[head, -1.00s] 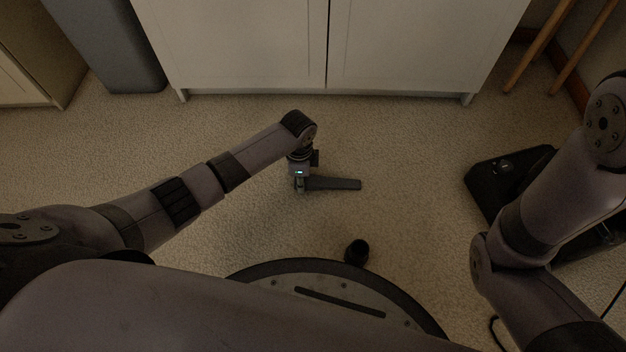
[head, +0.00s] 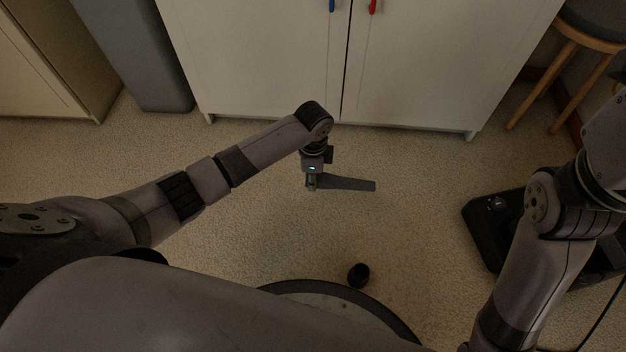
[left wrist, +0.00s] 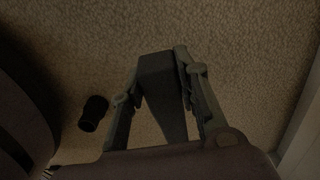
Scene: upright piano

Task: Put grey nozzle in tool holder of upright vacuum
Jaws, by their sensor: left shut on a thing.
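The grey nozzle (head: 348,184) is a long flat piece in my left gripper (head: 313,182), reaching out to the right above the carpet in the head view. In the left wrist view, both fingers of my left gripper (left wrist: 160,82) close on the sides of the nozzle (left wrist: 160,66). A black base, likely the upright vacuum (head: 482,224), is on the floor at the right, partly hidden behind my right arm. Its tool holder cannot be made out. My right gripper is out of view.
A small black cylinder (head: 358,275) lies on the carpet near my base; it also shows in the left wrist view (left wrist: 93,113). A white cabinet (head: 260,65), a grey bin (head: 140,60) and a wooden stool (head: 556,85) stand behind. Carpet between nozzle and vacuum is clear.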

